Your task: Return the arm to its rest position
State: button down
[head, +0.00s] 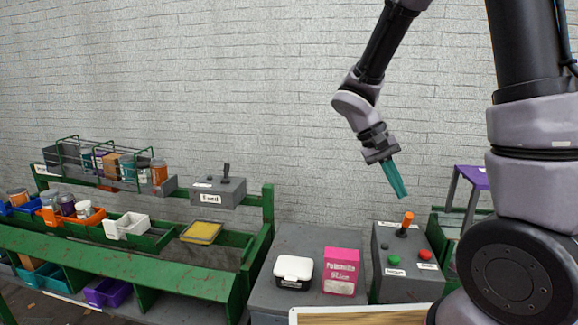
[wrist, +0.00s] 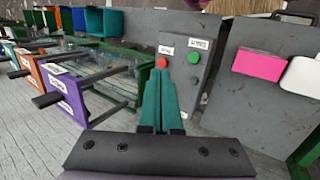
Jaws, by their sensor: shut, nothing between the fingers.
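My gripper (head: 396,180) hangs in the air from my raised arm, in front of the brick wall, with its teal fingers pointing down. The fingers are shut with nothing between them. In the wrist view the closed fingers (wrist: 161,103) extend toward the grey control box (wrist: 190,50). In the head view the gripper is above and apart from the control box (head: 386,285), which carries an orange-topped lever (head: 407,218), a green button (head: 393,261) and a red button (head: 425,254).
A pink box (head: 341,270) and a white case (head: 293,271) stand on the grey table (head: 265,296). A purple-topped stand (head: 472,177) is at the right. Air around my gripper is clear.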

jog(key=s+r+m+t+y, duration=0.1)
jog(key=s+r+t+y, duration=0.2)
jog(key=r, duration=0.6)
jog(key=s+r+t+y, duration=0.4)
jog(key=r+t, duration=0.2)
jog(key=r, duration=0.4)
jog(key=shift+s+a+r+m+y, duration=0.25)
jog(key=shift+a+m+y, duration=0.15)
jog(key=shift+d, duration=0.1)
